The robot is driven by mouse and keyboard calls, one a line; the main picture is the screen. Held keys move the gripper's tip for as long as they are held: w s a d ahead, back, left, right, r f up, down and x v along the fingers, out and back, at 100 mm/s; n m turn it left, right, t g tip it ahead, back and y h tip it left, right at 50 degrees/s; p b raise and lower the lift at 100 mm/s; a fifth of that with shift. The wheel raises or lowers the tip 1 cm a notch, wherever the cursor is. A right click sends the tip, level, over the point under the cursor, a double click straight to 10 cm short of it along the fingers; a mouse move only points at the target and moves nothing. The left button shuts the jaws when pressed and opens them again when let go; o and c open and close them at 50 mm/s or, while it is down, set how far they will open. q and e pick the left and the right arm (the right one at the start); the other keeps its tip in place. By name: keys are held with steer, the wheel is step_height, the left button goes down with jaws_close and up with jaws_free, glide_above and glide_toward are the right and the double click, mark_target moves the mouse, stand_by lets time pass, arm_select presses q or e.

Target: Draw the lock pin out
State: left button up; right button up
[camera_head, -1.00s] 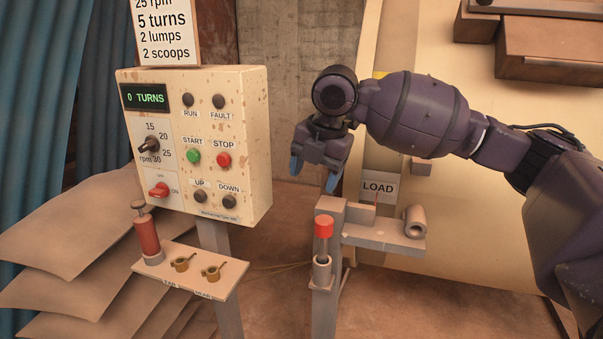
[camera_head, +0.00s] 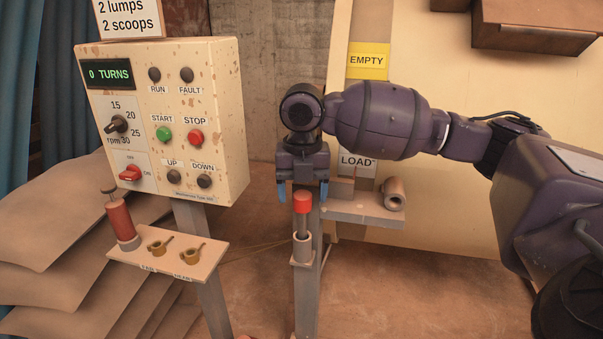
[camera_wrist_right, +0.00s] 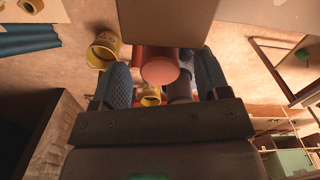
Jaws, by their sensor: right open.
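The lock pin (camera_head: 303,204) has a red cap on a grey shaft and stands upright in a grey socket (camera_head: 302,250) on a post. In the right wrist view the round red cap (camera_wrist_right: 160,70) shows between the two open fingers (camera_wrist_right: 163,80). I cannot tell whether either finger touches it. The left gripper is not in view.
A shelf (camera_head: 365,209) with a grey roll (camera_head: 394,194) and a LOAD sign (camera_head: 357,163) is just right of the pin. The control box (camera_head: 225,120) stands to the left. Below it a small tray (camera_head: 207,262) holds a red cylinder (camera_head: 119,217) and two brass scoops.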

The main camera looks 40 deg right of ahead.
mark_target(302, 227)
steer(key=shift+f, duration=1.5)
steer(key=shift+c, duration=0.3)
